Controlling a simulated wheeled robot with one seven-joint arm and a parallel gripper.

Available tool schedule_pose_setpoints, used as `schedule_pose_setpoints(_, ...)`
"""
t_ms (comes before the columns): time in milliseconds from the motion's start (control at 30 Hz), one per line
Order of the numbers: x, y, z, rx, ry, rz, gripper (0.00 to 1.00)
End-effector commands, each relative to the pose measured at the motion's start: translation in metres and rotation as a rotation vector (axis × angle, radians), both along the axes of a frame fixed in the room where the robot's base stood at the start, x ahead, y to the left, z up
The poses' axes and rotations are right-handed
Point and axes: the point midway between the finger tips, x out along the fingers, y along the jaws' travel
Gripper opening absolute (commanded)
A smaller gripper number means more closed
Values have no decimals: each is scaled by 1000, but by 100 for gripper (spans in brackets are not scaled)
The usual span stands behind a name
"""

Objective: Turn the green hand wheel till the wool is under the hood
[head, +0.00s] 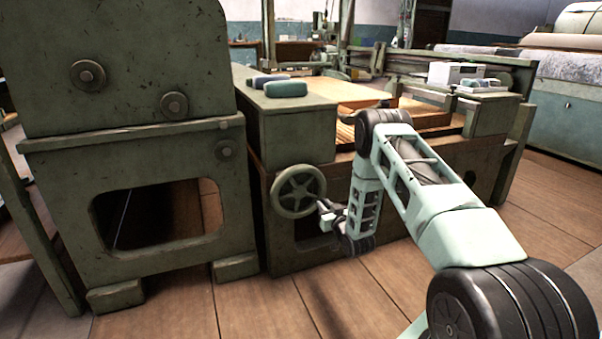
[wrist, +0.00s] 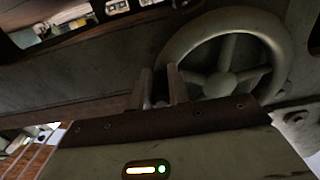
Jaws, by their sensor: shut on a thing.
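The green hand wheel (head: 299,191) is mounted upright on the front of the green machine, below its flat top. My gripper (head: 327,207) is at the right side of the wheel's rim in the head view. In the wrist view the wheel (wrist: 228,80) shows its rim, spokes and hub. My gripper's two fingers (wrist: 159,88) stand at the rim's left side, shut on the wheel; the exact grip point is dark. A slatted wooden apron (head: 345,91) lies behind the machine's top. I cannot make out the wool, nor tell which part is the hood.
A tall green housing (head: 120,60) with round knobs stands left of the wheel. Two rounded bundles, one teal (head: 286,89) and one dark blue, lie on the machine top. A white box (head: 455,73) stands at the right end. The plank floor in front (head: 260,305) is clear.

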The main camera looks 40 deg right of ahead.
Motion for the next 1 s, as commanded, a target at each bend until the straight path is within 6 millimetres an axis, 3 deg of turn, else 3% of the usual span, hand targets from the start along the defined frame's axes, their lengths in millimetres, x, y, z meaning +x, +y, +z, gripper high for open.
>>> schedule_pose_setpoints(267,3,6,1,2,-5,10,2)
schedule_pose_setpoints(567,10,30,-24,3,-8,16,2)
schedule_pose_setpoints(1000,13,34,-24,-1,-14,13,2)
